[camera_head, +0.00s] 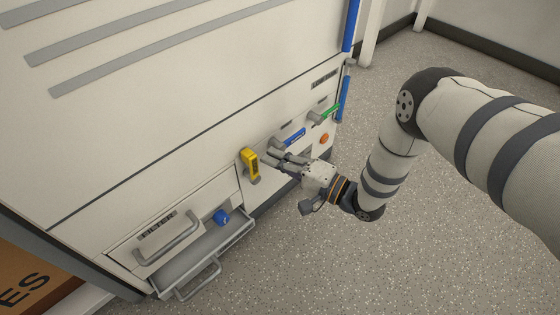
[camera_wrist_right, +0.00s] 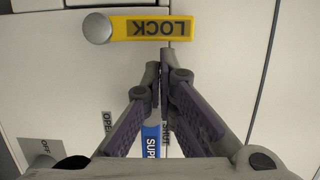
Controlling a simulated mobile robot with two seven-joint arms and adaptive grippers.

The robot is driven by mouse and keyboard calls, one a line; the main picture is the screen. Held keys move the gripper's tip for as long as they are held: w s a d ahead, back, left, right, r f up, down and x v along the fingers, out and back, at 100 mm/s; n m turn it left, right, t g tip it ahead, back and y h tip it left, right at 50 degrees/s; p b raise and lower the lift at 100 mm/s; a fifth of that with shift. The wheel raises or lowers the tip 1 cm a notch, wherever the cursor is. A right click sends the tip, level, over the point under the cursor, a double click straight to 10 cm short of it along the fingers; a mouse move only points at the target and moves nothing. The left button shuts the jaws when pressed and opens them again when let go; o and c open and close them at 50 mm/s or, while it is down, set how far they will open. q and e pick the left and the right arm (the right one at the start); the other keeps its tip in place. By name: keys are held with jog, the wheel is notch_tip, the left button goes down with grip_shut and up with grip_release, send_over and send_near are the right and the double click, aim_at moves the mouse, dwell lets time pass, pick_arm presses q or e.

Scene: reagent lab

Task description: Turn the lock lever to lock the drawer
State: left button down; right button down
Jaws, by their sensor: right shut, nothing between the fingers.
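The yellow lock lever (camera_head: 250,163) is on the cabinet front, to the right of the drawers, and hangs roughly downward in the head view. In the right wrist view the lever (camera_wrist_right: 140,28), marked LOCK, lies across the top with a round silver pivot at its left end. My right gripper (camera_head: 277,157) is shut and empty, just right of the lever. In the wrist view its closed fingertips (camera_wrist_right: 161,70) point at the lever, with a small gap in the picture. A drawer front marked FILTER (camera_head: 135,243) with a bar handle is at lower left. My left gripper is not in view.
A blue lever (camera_head: 293,137), a green lever (camera_head: 330,111) and an orange button (camera_head: 324,138) sit right of the lock lever. A tray-like part with a handle (camera_head: 198,281) juts out below. The floor at right is clear.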

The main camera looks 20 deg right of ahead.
aim_at(253, 162)
pick_arm(q)
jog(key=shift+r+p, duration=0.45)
jog(key=shift+p, duration=0.15)
pick_arm(e)
jog(key=shift+s+a+r+n, duration=0.15)
jog(key=shift+a+r+n, duration=0.1)
jog(key=shift+n, duration=0.35)
